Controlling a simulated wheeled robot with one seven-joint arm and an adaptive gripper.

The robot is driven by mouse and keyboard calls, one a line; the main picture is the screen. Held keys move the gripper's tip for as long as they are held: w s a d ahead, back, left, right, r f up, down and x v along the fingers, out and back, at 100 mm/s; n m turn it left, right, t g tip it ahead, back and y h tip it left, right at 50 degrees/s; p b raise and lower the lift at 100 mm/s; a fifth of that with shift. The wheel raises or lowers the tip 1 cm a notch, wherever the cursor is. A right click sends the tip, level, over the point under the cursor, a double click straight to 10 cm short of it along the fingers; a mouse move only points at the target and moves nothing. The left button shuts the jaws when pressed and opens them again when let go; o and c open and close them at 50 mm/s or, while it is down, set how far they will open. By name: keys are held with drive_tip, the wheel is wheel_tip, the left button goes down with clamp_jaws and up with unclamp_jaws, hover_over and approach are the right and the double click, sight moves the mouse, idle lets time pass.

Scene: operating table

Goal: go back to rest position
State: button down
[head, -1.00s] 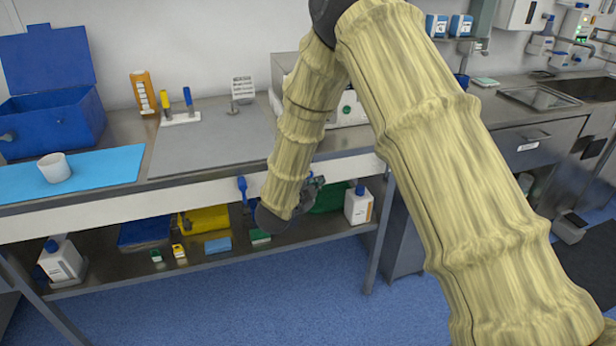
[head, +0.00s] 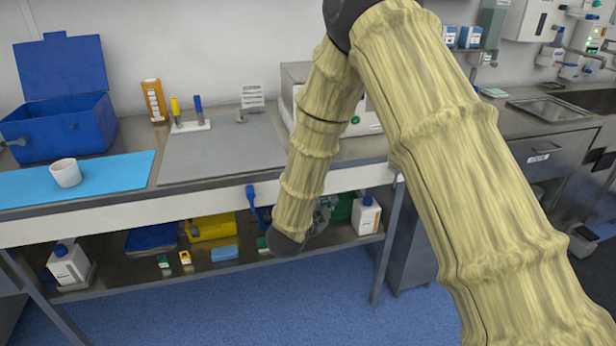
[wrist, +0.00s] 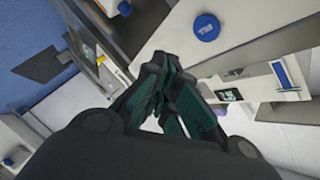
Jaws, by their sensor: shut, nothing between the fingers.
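My gripper (wrist: 168,85) shows in the wrist view with its dark fingers brought together and nothing between them. In the head view my arm, in a pale yellow cover, reaches down in front of the table's right part. Its wrist end hangs before the lower shelf, and the gripper there is mostly hidden behind it. The table (head: 130,217) has a grey mat (head: 225,155) and a blue mat (head: 115,172) on top. A white cup (head: 66,173) stands upright on the blue mat.
An open blue box (head: 60,128) stands at the back left, near an orange bottle (head: 154,102). White bottles (head: 68,266) and (head: 365,217) stand on the lower shelf with yellow and blue bins. A sink counter (head: 545,108) is at the right. The blue floor (head: 240,310) in front is clear.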

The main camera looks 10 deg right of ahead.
drive_tip(key=s+f+n+g+y+p, duration=0.4)
drive_tip(key=s+f+n+y, duration=0.3)
drive_tip(key=s+f+n, duration=0.9)
drive_tip(key=s+f+n+g+y+p, duration=0.1)
drive_tip(key=s+f+g, duration=0.2)
drive_tip(key=s, duration=1.2)
drive_tip(key=s+f+n+g+y+p, duration=0.1)
drive_tip(key=s+f+g, duration=0.3)
drive_tip(key=s+f, duration=0.4)
drive_tip(key=s+n+y, duration=0.1)
drive_tip(key=s, duration=0.6)
drive_tip(key=shift+a+f+n+y, duration=0.2)
drive_tip(key=shift+n+y, duration=0.1)
